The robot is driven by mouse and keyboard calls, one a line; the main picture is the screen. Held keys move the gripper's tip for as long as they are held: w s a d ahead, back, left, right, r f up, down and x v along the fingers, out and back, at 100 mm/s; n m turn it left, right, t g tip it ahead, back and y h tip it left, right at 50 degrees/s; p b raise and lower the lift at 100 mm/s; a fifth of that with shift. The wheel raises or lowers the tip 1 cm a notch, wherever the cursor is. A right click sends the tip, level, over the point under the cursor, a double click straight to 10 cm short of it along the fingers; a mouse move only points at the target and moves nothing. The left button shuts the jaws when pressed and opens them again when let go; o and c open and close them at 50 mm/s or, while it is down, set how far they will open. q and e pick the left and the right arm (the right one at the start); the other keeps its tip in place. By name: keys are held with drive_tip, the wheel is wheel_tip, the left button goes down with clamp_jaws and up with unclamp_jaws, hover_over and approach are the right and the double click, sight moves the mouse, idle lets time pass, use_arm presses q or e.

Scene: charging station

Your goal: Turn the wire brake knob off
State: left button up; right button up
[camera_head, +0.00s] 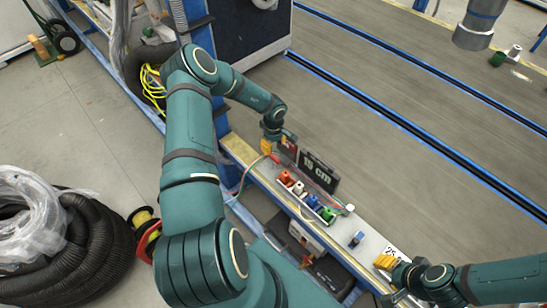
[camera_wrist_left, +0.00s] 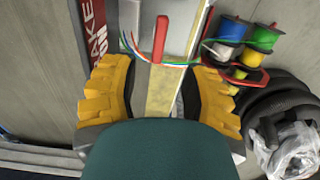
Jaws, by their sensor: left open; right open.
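The wire brake knob, seen as a red handle (camera_wrist_left: 160,38), stands upright in the picture in the left wrist view, with thin coloured wires passing behind it. A dark red sign (camera_wrist_left: 98,35) with white letters, partly cut off, is to its left. My left gripper (camera_wrist_left: 160,97) is open, its yellow fingers spread to either side below the handle and not touching it. In the head view my left gripper (camera_head: 278,143) is over the far end of the narrow bench and largely covers the knob area. My right gripper (camera_head: 386,265) is open and empty above the bench's near end.
Coloured blocks (camera_head: 307,196) sit in a row on the bench (camera_head: 263,172), beside a black "19 cm" sign (camera_head: 318,171). Wire spools (camera_wrist_left: 245,45) are at the right in the wrist view. Black hose coils (camera_head: 100,240) lie on the floor at left.

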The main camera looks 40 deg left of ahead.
sight(273, 157)
use_arm(q)
wheel_tip(273, 157, down, 8)
drive_tip(key=shift+b, duration=0.7)
drive_tip(key=shift+w, duration=0.1)
clamp_jaws()
